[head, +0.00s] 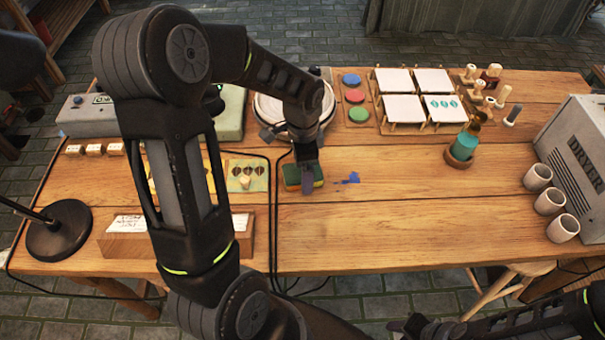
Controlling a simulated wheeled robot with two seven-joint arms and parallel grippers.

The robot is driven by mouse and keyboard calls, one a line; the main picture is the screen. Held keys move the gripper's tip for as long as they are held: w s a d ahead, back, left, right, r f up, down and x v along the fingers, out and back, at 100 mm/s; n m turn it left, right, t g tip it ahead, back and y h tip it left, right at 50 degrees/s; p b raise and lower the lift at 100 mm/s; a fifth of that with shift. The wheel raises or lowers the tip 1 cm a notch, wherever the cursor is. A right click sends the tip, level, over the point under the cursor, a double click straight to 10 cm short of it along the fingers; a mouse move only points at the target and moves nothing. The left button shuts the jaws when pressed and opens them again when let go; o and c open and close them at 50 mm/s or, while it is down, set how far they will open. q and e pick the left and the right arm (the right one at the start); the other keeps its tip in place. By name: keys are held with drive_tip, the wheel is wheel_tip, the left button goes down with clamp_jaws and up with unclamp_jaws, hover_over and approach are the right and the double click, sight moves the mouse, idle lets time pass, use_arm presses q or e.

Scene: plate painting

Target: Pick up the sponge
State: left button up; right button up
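The sponge (291,179), dark green with a yellow part, lies on the wooden table (420,225) near the middle. My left gripper (307,182) reaches down over it from above, with a grey finger in front of the sponge. The finger hides part of the sponge, and the far finger is not clearly visible. I cannot tell whether the gripper is closed on it. My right arm is low at the bottom right corner, and its dark gripper (422,326) shows only partly at the picture's lower edge.
A blue paint spill (347,180) is just right of the sponge. Black cables run left of the sponge. The table's front right is clear.

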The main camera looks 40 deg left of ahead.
use_arm(q)
drive_tip(key=shift+c, duration=0.4)
drive_tip(key=c, duration=1.3)
